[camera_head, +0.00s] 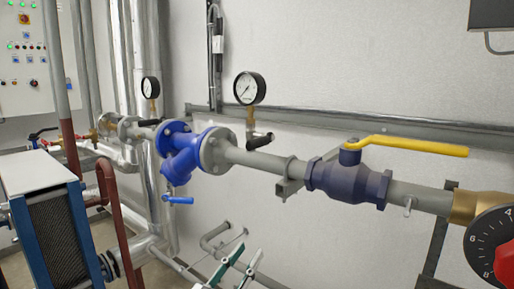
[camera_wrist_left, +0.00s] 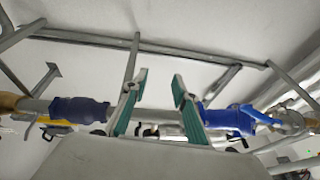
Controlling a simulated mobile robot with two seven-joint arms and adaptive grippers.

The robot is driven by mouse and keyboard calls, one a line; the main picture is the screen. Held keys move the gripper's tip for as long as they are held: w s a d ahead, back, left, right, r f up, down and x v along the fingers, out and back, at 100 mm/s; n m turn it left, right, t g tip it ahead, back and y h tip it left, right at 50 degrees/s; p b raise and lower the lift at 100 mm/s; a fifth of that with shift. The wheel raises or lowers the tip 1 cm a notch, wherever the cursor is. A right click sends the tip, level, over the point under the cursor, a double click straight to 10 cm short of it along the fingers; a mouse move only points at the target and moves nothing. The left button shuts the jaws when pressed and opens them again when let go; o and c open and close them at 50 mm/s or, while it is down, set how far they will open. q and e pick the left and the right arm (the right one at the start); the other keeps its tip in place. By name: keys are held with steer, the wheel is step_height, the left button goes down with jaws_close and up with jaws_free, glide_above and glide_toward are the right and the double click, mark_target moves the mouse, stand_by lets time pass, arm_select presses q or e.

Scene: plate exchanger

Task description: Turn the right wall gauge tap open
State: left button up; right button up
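The right wall gauge (camera_head: 250,88) has a white dial and black rim and stands above the pipe. Its tap (camera_head: 259,140), with a short dark handle, sits below it on a brass stem; the handle points right, roughly level. My left gripper (camera_head: 236,266) shows at the bottom of the head view, well below the pipe and apart from the tap. Its two green-padded fingers are spread, with nothing between them. In the left wrist view the open fingers (camera_wrist_left: 158,88) also show empty. I cannot clearly pick out the tap there. My right gripper is not in view.
Right of the tap is a purple valve (camera_head: 347,180) with a long yellow lever (camera_head: 415,146). Left is a blue strainer (camera_head: 180,152). A smaller left gauge (camera_head: 150,87) stands further back. A grey rail (camera_head: 330,117) runs along the wall behind.

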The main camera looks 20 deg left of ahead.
mark_target(253, 150)
arm_select(q)
steer(key=s+r+m+t+h, duration=0.1)
steer(key=s+r+t+h, duration=0.1)
steer(key=r, duration=0.9)
steer(key=s+r+t+h, duration=0.2)
steer(key=r+t, duration=0.1)
steer(key=r, duration=0.8)
steer(key=x, duration=0.2)
steer(key=p+x, duration=0.1)
steer(key=x, duration=0.3)
steer(key=shift+d+r, duration=0.35)
steer(key=shift+d, duration=0.1)
steer(key=shift+w+d+r+p, duration=0.15)
steer(key=shift+w+r+p, duration=0.15)
steer(key=shift+w, duration=0.05)
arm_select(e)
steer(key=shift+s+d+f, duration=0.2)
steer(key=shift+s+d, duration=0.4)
arm_select(q)
jaws_close()
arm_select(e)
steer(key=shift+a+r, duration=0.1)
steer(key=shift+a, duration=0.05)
